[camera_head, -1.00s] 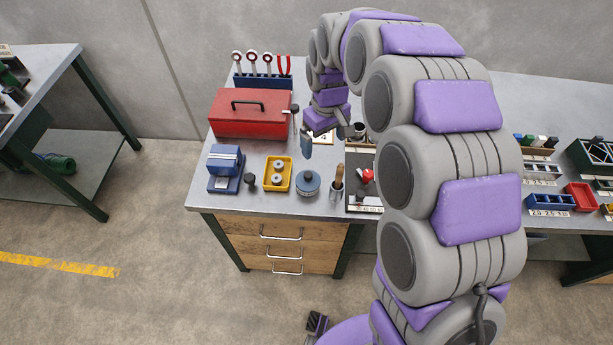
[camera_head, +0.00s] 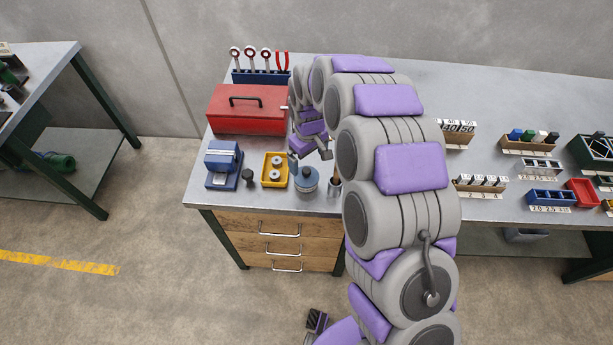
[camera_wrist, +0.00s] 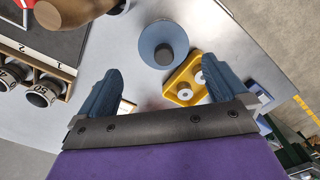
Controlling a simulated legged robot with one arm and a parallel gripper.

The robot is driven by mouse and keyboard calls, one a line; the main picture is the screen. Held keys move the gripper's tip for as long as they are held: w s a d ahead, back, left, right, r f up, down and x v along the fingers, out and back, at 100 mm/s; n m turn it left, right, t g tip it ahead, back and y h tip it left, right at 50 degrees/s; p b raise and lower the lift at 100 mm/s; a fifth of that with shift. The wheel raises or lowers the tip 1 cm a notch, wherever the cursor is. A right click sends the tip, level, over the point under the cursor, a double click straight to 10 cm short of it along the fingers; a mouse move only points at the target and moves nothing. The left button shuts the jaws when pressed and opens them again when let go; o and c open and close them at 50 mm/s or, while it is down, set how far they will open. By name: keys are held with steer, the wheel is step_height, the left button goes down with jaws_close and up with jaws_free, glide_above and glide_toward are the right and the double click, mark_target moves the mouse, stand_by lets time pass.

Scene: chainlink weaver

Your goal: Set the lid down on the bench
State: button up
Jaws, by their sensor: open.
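The round blue lid (camera_head: 306,176) with a dark knob sits on a grey round tin at the front of the bench (camera_head: 225,201). In the wrist view the lid (camera_wrist: 157,52) appears from above, its knob between and beyond my fingertips. My gripper (camera_head: 310,154) is open and empty, above and close to the lid. Its two blue fingers (camera_wrist: 161,68) are wide apart in the wrist view. The exact gap between fingers and lid cannot be told.
A yellow tray (camera_head: 275,170) with metal rings stands just left of the lid. A dark knob-like piece (camera_head: 248,176), a blue vise (camera_head: 223,162) and a red toolbox (camera_head: 248,112) are nearby. A wooden-handled tool (camera_head: 334,187) stands close on the right.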

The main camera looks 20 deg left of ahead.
mark_target(306, 169)
steer(key=shift+s+a+f, duration=0.1)
steer(key=shift+a+f, duration=0.05)
steer(key=shift+f, duration=0.4)
steer(key=shift+a+f, duration=0.1)
steer(key=shift+f, duration=0.45)
step_height(306, 169, down, 4)
steer(key=shift+f+b, duration=0.15)
steer(key=shift+b, duration=0.45)
steer(key=shift+c, duration=0.2)
steer(key=c, duration=1)
steer(key=shift+o, duration=0.2)
steer(key=shift+r, duration=0.2)
